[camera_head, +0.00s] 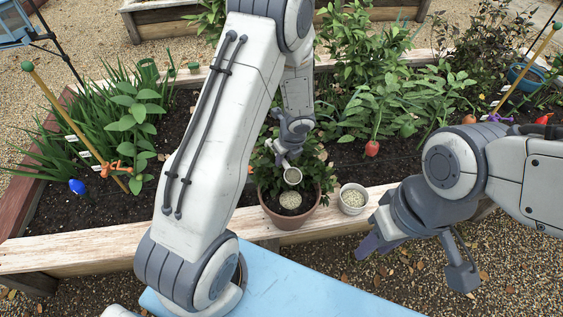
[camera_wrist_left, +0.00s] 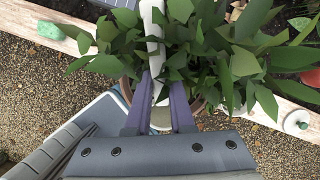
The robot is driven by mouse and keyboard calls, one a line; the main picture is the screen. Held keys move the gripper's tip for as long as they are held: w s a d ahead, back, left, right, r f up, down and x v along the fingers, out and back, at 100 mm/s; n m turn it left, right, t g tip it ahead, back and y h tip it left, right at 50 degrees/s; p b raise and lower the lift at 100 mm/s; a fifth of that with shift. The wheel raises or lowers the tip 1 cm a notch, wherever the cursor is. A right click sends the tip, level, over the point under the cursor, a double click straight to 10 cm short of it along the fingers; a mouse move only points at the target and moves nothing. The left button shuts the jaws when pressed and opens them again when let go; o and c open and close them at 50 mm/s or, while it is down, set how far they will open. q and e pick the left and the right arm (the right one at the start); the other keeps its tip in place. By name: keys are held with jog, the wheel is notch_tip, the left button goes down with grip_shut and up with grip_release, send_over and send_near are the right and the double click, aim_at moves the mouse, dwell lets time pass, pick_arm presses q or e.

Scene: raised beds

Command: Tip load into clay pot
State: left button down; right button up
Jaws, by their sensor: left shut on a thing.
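The clay pot (camera_head: 287,220) is a round terracotta pot with a leafy green plant, standing on the wooden bed edge. A patch of pale granules (camera_head: 290,200) shows inside its rim. My left gripper (camera_head: 288,150) is above the pot, shut on a small scoop (camera_head: 292,176) whose round mouth faces the head camera; whether it still holds granules is unclear. In the left wrist view, the left fingers (camera_wrist_left: 160,108) close around a pale handle (camera_wrist_left: 153,35), and leaves hide much of the pot. My right gripper (camera_head: 418,262) is empty, fingers apart, at the lower right.
A white bowl (camera_head: 353,199) of pale granules stands right of the pot on the wooden edge (camera_head: 110,245). A blue surface (camera_head: 290,290) lies in front. Plants with stakes fill the bed behind. Gravel (camera_head: 340,265) lies open below the edge.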

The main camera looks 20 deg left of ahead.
aim_at(289, 168)
pick_arm(q)
jog(key=shift+s+d+f+t+y+b, duration=0.15)
jog(key=shift+d+f+t+y+b, duration=0.35)
jog(key=shift+b, duration=2)
jog(key=shift+s+d+r+t+y+b, duration=0.2)
jog(key=shift+y+b, duration=0.55)
jog(key=shift+b, duration=1.8)
jog(key=shift+s+d+f+t+y+b, duration=0.2)
jog(key=shift+t+y+b, duration=0.4)
jog(key=shift+b, duration=1.9)
jog(key=y+b, duration=0.1)
jog(key=b, duration=0.2)
jog(key=d+t+y+b, duration=0.1)
jog(key=y+b, duration=0.1)
jog(key=b, duration=0.1)
jog(key=s+d+t+y+b, duration=0.1)
jog(key=b, duration=0.2)
jog(key=shift+f+b, duration=0.15)
jog(key=shift+b, duration=0.25)
jog(key=shift+s+d+t+y+b, duration=0.25)
jog(key=shift+t+y+b, duration=0.25)
jog(key=shift+y+b, duration=0.2)
jog(key=shift+s+d+r+t+y, duration=0.1)
jog(key=shift+d+r+t+y, duration=0.05)
jog(key=shift+r+t+y, duration=0.25)
